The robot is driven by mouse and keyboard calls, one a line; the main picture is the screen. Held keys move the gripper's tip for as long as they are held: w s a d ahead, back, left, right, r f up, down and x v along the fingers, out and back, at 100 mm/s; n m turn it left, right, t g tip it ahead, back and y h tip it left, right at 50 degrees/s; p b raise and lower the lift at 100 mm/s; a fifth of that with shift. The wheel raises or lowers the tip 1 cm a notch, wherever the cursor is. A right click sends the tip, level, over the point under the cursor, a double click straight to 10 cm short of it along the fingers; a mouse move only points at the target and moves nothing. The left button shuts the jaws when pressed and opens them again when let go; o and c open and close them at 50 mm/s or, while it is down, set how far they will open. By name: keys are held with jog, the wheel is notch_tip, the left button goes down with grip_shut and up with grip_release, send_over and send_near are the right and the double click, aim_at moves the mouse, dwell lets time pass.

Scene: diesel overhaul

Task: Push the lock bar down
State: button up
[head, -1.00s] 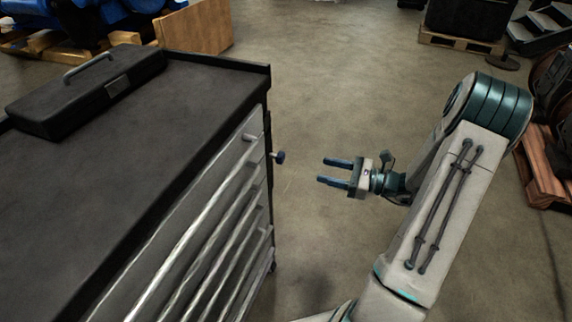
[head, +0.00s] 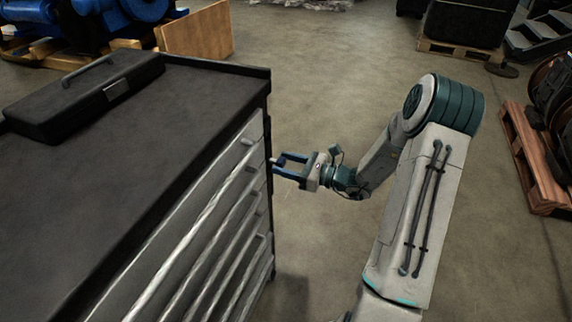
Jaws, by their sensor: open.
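The lock bar shows as a narrow dark upright strip (head: 268,140) at the right front edge of the tool cabinet, beside the drawer ends. My gripper (head: 279,165) is open, with its two blue fingers pointing left at this edge. The fingertips are at the upper part of the edge, at about the height of the bar's small blue knob. The knob is mostly hidden by the fingertips, and I cannot tell whether they touch it.
The cabinet (head: 190,110) has a dark top and several drawers with long handles (head: 205,225). A black toolbox (head: 85,95) lies on top. Bare floor (head: 330,80) is open behind my arm. A wooden pallet (head: 530,165) with machine parts stands at the right.

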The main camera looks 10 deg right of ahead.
jog(key=shift+w+a, duration=0.1)
grip_shut()
jog(key=shift+f+b, duration=0.55)
jog(key=shift+f, duration=0.9)
grip_release()
jog(key=shift+r, duration=0.1)
jog(key=p+v, duration=0.1)
jog(key=v, duration=1.3)
